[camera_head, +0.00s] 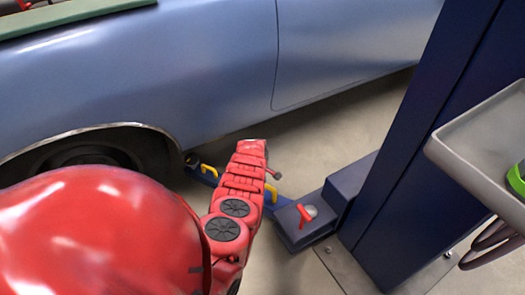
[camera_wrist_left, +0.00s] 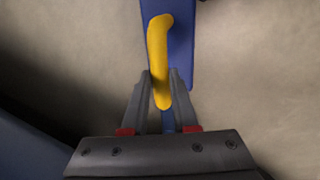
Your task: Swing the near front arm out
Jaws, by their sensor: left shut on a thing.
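The near front arm (camera_head: 228,182) is a low blue bar running from near the car's wheel to a dark blue pivot block (camera_head: 303,234) at the foot of the post. It carries yellow handles; one yellow handle (camera_head: 209,170) shows near its outer end, another piece (camera_head: 271,191) beside my red left arm. In the left wrist view, my left gripper (camera_wrist_left: 161,88) is shut on a yellow handle (camera_wrist_left: 158,50) above the blue bar (camera_wrist_left: 181,45). In the head view my own arm hides those fingers and the bar's middle. My right gripper is out of view.
A blue-grey car (camera_head: 200,70) fills the upper left, its wheel (camera_head: 85,158) near the bar's outer end. A dark blue post (camera_head: 410,150) stands at right, a red lever (camera_head: 305,216) on the pivot block. A grey tray (camera_head: 470,135) holds a green object (camera_head: 517,178).

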